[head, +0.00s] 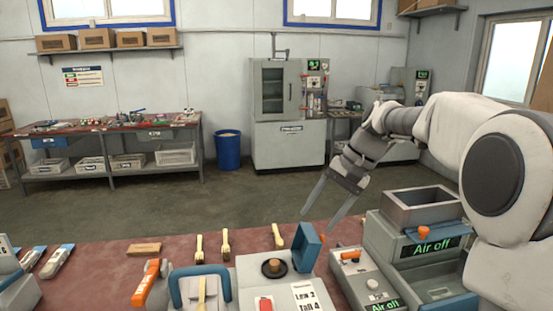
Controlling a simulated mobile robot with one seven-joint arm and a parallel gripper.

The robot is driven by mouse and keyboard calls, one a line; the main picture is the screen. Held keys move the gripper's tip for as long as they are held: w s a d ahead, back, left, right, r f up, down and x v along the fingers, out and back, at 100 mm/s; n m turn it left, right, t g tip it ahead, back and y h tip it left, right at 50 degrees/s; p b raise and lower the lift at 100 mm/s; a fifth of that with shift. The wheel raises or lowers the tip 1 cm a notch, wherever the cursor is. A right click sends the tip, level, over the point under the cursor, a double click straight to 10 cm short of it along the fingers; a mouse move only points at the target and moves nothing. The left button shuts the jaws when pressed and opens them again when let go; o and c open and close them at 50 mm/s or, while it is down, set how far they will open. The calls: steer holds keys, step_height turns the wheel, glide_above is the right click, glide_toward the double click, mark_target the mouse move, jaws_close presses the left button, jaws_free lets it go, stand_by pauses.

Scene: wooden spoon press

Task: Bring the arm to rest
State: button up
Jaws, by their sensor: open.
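My gripper (326,207) hangs open and empty over the back edge of the red-topped bench (90,262), its two fingers pointing down and spread apart. My arm comes in from the right side of the head view. Below and to the left of the fingers stands a grey press (280,293) with a blue frame and a dark round piece on top. Several wooden spoons or brushes lie near it, one of them (278,236) close to the fingers. The gripper appears apart from all of them.
A grey machine (414,238) with an open hopper and a sign reading "Air off" stands right of the gripper. An orange-handled clamp (150,283) stands front left. A wooden block (144,249) lies behind it. Beyond the bench is open floor, with a blue bin (229,150) and a grey cabinet (288,145).

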steer(key=s+d+f+n+t+h, duration=0.1)
steer(key=s+d+n+t+h, duration=0.1)
steer(key=s, duration=1.1)
steer(key=s+d+f+n+t+h, duration=0.2)
steer(key=s+t+h, duration=0.1)
steer(key=s, duration=1)
steer(key=shift+s+d+n, duration=0.2)
steer(key=shift+s+n, duration=0.15)
steer(key=shift+n, duration=0.05)
steer(key=shift+c, duration=1.2)
steer(key=shift+a, duration=0.15)
